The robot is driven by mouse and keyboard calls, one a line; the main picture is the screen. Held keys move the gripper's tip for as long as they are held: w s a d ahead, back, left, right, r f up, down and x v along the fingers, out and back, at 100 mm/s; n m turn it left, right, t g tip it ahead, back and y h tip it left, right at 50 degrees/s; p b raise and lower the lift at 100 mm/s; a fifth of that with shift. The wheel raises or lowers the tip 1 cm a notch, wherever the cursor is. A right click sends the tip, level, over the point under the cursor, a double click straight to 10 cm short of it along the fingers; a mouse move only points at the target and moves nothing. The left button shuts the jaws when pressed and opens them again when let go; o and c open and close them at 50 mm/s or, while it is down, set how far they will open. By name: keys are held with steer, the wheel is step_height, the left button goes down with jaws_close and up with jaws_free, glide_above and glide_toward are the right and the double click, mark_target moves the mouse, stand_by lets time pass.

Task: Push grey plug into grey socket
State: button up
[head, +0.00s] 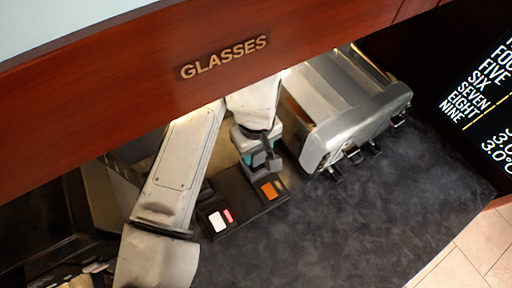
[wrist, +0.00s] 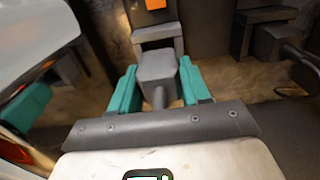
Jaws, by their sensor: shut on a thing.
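My gripper (wrist: 158,78) is shut on a grey block-shaped plug (wrist: 156,64), with a teal finger on each side of it. In the head view my gripper (head: 254,150) is low over the counter, under the overhanging red-brown panel. A grey socket-like block (wrist: 158,36) stands directly ahead of the plug in the wrist view, below an orange square. The plug's far edge appears close to this block or touching it; I cannot tell how far they are engaged. In the head view the plug (head: 268,160) is partly hidden by my gripper.
A dark base (head: 245,209) carries an orange square (head: 272,190) and a white-and-red marking (head: 220,221). A silver appliance (head: 355,125) with black levers stands close on the right. The "GLASSES" panel (head: 130,70) overhangs above. The front counter (head: 370,225) is clear.

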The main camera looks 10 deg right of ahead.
mark_target(256, 157)
steer(key=shift+f, duration=1.7)
steer(key=o, duration=1.1)
steer(key=shift+r, duration=0.1)
step_height(256, 157, up, 10)
steer(key=shift+r+b, duration=0.25)
steer(key=shift+b, duration=0.2)
